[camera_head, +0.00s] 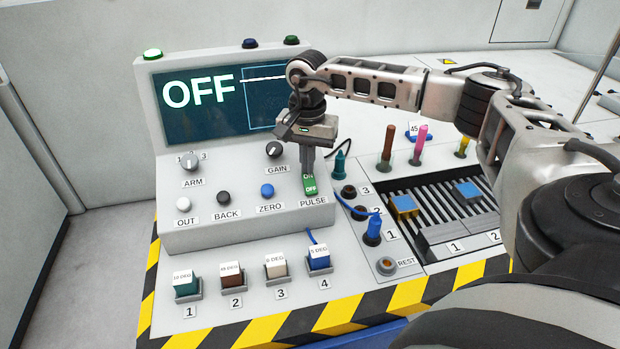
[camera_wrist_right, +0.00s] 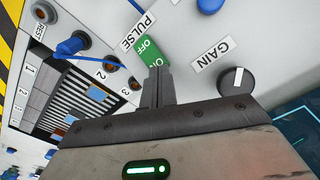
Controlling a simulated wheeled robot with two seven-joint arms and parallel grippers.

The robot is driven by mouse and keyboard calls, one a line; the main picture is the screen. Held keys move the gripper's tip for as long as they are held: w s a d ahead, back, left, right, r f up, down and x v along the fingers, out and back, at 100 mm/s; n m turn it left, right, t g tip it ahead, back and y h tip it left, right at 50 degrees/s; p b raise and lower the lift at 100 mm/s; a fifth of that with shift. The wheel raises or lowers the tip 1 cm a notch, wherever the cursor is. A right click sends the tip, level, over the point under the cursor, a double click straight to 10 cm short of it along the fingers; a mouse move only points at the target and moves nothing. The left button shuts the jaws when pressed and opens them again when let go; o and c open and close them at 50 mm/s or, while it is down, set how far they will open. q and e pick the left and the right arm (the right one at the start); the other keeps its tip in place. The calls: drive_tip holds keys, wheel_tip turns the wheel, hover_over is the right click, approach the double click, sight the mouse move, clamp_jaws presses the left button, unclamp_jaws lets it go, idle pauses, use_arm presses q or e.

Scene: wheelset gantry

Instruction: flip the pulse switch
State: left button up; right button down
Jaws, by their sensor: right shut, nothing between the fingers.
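The pulse switch (camera_head: 310,187) is a green rocker marked ON at the top and OFF at the bottom, above the PULSE label on the sloped console. It also shows in the right wrist view (camera_wrist_right: 148,50), partly covered by the fingers. My right gripper (camera_head: 308,172) is shut and empty, its fingertips pointing down at the ON end of the switch; in the right wrist view (camera_wrist_right: 158,72) the tips overlap that end. I cannot tell whether they touch it. The screen (camera_head: 205,105) reads OFF. My left gripper is not in view.
The GAIN knob (camera_head: 274,150) and the blue ZERO button (camera_head: 267,189) are close by on the left. A teal plug (camera_head: 340,165) and a blue plug (camera_head: 374,228) with cables stand to the right. Several labelled blocks (camera_head: 232,275) sit along the front.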

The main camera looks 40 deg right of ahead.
drive_tip(key=shift+s+f, duration=0.15)
drive_tip(key=shift+f, duration=0.1)
drive_tip(key=shift+a, duration=0.1)
drive_tip(key=shift+r, duration=0.15)
wheel_tip(320, 180, up, 7)
drive_tip(key=p, duration=0.5)
drive_tip(key=shift+p, duration=0.3)
